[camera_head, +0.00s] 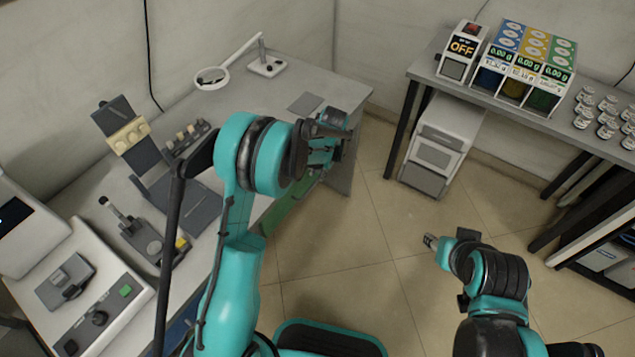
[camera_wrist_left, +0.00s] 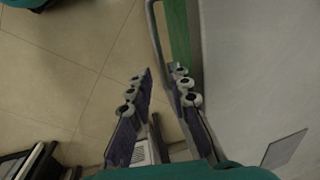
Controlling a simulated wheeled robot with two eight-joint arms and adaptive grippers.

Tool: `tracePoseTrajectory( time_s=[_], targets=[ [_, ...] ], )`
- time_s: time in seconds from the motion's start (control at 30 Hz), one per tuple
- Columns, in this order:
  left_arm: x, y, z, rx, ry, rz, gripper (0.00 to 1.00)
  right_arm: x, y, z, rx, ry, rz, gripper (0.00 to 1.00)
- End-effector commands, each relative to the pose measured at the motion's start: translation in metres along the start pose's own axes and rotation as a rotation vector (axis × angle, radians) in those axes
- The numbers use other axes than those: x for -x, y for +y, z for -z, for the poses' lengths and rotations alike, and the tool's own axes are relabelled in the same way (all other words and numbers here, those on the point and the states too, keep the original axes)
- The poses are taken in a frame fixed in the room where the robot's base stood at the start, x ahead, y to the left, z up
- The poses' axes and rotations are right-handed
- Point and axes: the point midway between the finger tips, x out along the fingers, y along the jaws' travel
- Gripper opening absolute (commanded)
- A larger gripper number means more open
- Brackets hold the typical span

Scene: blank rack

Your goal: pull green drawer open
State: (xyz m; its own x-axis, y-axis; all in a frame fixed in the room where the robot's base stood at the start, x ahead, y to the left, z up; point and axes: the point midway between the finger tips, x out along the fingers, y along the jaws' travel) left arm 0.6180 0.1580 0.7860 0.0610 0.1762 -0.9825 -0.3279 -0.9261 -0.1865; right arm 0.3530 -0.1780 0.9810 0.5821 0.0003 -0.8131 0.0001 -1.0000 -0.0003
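The green drawer (camera_head: 288,208) shows as a green strip under the edge of the left table, partly hidden by my left arm. In the left wrist view its green front (camera_wrist_left: 177,32) is at the top, with a grey bar handle (camera_wrist_left: 155,32) standing out from it. My left gripper (camera_head: 328,138) is by the table's front edge. In the wrist view its two fingers (camera_wrist_left: 163,85) are apart, and the handle's near end lies at the gap between the tips. I cannot tell if they touch it. My right gripper (camera_head: 431,241) hangs over open floor, away from the drawer.
The left table (camera_head: 340,93) carries a magnifier lamp (camera_head: 212,77), a grey plate (camera_head: 305,103) and several devices. A white cabinet (camera_head: 437,150) stands under the right table (camera_head: 425,72). The tiled floor (camera_head: 350,260) between is clear.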

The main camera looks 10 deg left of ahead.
Motion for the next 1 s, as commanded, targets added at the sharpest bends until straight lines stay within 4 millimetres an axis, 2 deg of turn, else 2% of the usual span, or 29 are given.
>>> tracePoseTrajectory(
  time_s=[0.03,0.1,0.33,0.67,0.73,0.77,1.0],
  targets=[
    [-0.013,0.0,0.0,0.001,0.0,0.0,0.19,-0.006,0.0,-0.004,0.0,0.0,0.0,0.4],
    [-0.025,0.001,0.0,0.001,0.0,0.0,0.19,-0.01,0.0,-0.007,0.0,0.0,0.0,0.4],
    [-0.051,0.0,0.0,0.002,0.001,0.0,0.19,-0.018,0.0,-0.013,0.0,0.0,0.0,0.4],
    [-0.054,0.0,0.0,0.001,0.001,0.0,0.19,-0.018,0.0,-0.013,0.0,0.0,0.0,0.4],
    [-0.054,0.0,0.0,0.001,0.001,0.0,0.03,-0.018,0.0,-0.013,0.0,0.0,0.0,0.4],
    [-0.054,0.0,0.0,0.001,0.001,0.0,0.0,-0.018,0.0,-0.013,0.0,0.0,0.0,0.4],
    [-0.054,0.0,0.001,0.001,0.001,0.0,0.0,-0.018,0.0,-0.013,0.0,0.0,0.0,0.4]
  ],
)
